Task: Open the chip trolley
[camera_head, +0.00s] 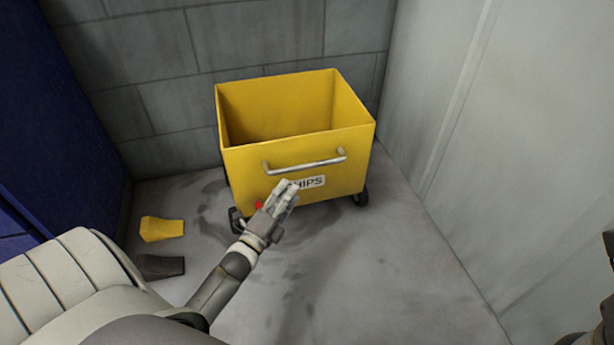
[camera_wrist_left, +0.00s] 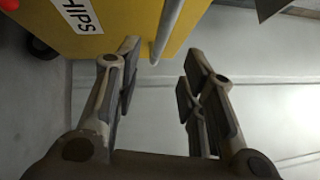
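The chip trolley (camera_head: 240,172) is a yellow, open-topped bin on dark wheels, and its inside looks empty. A grey bar handle (camera_head: 305,164) runs across its front above a white "CHIPS" label (camera_head: 311,182). My left gripper (camera_head: 288,187) is just in front of and below the handle, covering part of the label. In the left wrist view its fingers (camera_wrist_left: 163,60) are spread with nothing between their pads. The handle (camera_wrist_left: 170,28) shows there just beyond the fingertips, nearer the left finger; contact cannot be told. My right gripper does not show clearly.
A grey block wall (camera_head: 150,60) stands behind the trolley and a pale panel wall (camera_head: 460,130) to its right. A yellow piece (camera_head: 161,229) and a dark piece (camera_head: 160,266) lie on the floor at left, near a blue cabinet (camera_head: 60,130). Floor (camera_head: 370,260) in front is clear.

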